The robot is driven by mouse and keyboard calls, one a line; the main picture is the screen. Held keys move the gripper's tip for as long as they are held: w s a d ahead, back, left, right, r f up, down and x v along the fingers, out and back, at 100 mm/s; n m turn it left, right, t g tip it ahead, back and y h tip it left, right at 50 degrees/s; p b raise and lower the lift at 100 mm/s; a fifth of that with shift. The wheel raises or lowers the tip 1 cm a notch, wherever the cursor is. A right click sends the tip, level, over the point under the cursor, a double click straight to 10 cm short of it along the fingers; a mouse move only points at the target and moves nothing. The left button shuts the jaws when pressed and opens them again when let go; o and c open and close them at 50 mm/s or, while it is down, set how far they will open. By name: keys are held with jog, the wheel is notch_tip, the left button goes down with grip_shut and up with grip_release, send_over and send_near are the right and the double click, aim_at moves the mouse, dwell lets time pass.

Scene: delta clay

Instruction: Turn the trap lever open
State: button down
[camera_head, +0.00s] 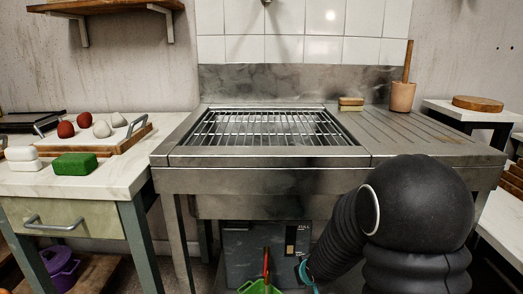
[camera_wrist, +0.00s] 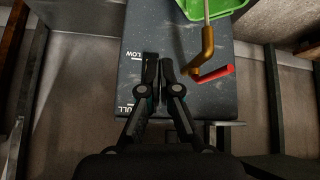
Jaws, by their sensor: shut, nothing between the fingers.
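The trap is a dark speckled box (camera_wrist: 135,84) under the sink, with "FULL" and "LOW" markings; it also shows in the head view (camera_head: 238,245). A red lever (camera_wrist: 214,75) sits on a brass bent pipe (camera_wrist: 208,45) at the box in the wrist view. The lever shows as a narrow red upright shape (camera_head: 266,262) in the head view. My gripper (camera_wrist: 159,66) is shut and empty over the box, to the left of the lever and apart from it. In the head view my arm hides most of the gripper.
A green container (camera_head: 258,287) stands at the pipe, also in the wrist view (camera_wrist: 222,8). The steel sink (camera_head: 265,157) with its grating hangs above the trap, and its legs flank it. A counter (camera_head: 115,182) stands left.

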jog(key=s+d+r+m+g+h+p, duration=0.1)
jog(key=s+d+r+m+p, duration=0.1)
jog(key=s+r, duration=2.3)
jog(key=s+d+p, duration=0.1)
jog(key=s, duration=0.3)
jog(key=shift+r+m+g, duration=0.3)
jog(key=shift+m+g, duration=0.1)
